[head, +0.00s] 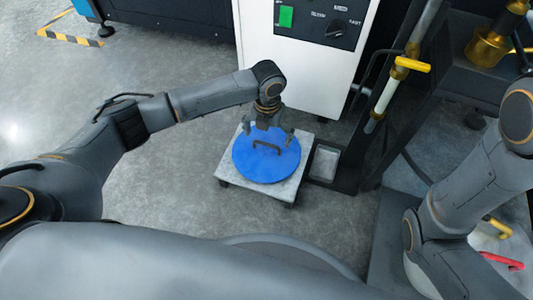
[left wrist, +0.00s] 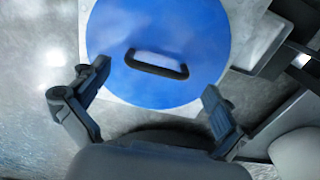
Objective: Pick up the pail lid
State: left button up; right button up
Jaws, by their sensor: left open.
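The pail lid (head: 258,164) is a round blue disc with a dark arched handle (head: 268,146). It lies on a low light-grey square stand (head: 232,178) on the floor. My left gripper (head: 268,130) is above the far side of the lid, with its fingers spread and nothing between them. In the left wrist view the lid (left wrist: 140,40) fills the upper middle, and its handle (left wrist: 157,68) lies ahead of and between the open fingertips of my left gripper (left wrist: 155,85), not touching them. My right arm shows at the right, but its gripper is not visible.
Red (head: 503,261) and yellow handles show at the lower right. The floor left of the stand is clear.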

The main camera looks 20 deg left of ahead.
aim_at(266, 143)
pick_arm(q)
jog(key=f+b, duration=0.1)
jog(key=f, duration=0.1)
jog(key=f+b, duration=0.1)
jog(key=f, duration=0.1)
jog(key=shift+s+a+b, duration=0.1)
jog(key=shift+s+b, duration=0.1)
jog(key=shift+b, duration=0.2)
jog(key=shift+r, duration=0.15)
jog(key=c, duration=1)
